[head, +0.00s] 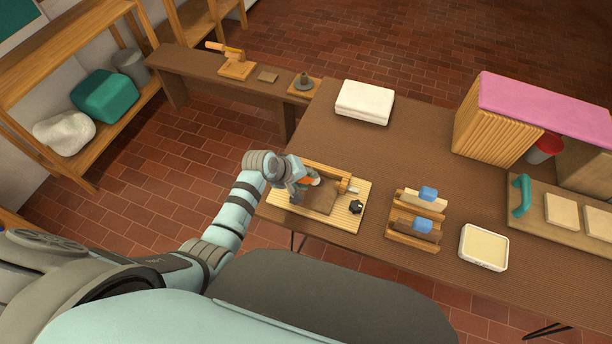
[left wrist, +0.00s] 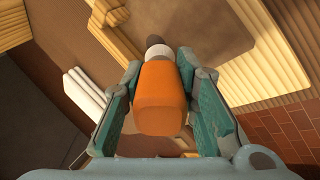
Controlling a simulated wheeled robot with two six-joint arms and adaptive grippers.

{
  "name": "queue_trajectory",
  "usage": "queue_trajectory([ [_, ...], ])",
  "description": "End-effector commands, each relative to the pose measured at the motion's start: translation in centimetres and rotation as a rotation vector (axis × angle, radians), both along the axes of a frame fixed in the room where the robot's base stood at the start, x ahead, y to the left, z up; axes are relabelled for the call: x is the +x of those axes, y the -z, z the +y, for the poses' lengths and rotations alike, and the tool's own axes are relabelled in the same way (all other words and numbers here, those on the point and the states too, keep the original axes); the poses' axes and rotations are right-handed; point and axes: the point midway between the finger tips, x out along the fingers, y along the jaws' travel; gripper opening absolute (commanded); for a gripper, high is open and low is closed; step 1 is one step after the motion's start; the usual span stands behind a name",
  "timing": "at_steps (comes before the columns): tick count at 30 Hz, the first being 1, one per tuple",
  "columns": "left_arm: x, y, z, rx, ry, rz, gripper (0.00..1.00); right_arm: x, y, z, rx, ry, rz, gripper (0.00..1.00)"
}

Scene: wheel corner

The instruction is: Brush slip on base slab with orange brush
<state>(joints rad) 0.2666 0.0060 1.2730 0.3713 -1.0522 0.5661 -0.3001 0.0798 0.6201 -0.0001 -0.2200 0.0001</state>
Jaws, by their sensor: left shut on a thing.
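The base slab (head: 317,201) is a flat brown square on a light ribbed wooden board (head: 346,216) near the table's left edge. My left gripper (head: 303,183) is over the slab's far left part. It is shut on the orange brush (head: 308,181). In the left wrist view the thick orange handle of the brush (left wrist: 163,100) sits between the two teal fingers of my gripper (left wrist: 160,88). Its pale collar and dark tip point away from me. I cannot tell whether the tip touches the slab. My right gripper is not in view.
A wooden bar stands at the board's far side, with a small black knob (head: 356,207) at its right. A wooden rack (head: 413,240) with blue-handled tools and a white tray of cream material (head: 505,262) stand further right. A white block (head: 364,101) lies behind.

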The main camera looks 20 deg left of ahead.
Motion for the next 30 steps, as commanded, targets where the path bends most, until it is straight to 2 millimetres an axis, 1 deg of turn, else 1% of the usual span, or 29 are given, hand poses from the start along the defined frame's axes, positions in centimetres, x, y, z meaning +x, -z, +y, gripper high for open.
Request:
queue_trajectory([
  [1,0.0,0.2,0.0,0.0,0.0,0.0,0.0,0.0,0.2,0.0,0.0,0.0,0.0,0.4],
  [6,0.0,0.1,-0.3,-0.001,0.0,0.002,0.0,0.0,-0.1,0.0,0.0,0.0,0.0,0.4],
  [15,-0.2,-0.2,-2.7,-0.001,0.0,0.002,0.0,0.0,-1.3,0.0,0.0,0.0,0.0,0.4],
  [18,-0.2,-0.2,-3.2,-0.002,0.0,0.0,0.0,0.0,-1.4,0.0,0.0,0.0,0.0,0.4],
  [25,0.2,0.0,-3.0,0.001,0.0,0.001,0.0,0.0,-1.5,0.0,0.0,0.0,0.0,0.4],
  [30,0.3,-0.1,-1.7,0.001,-0.001,0.0,0.0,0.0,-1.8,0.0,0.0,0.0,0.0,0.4],
])
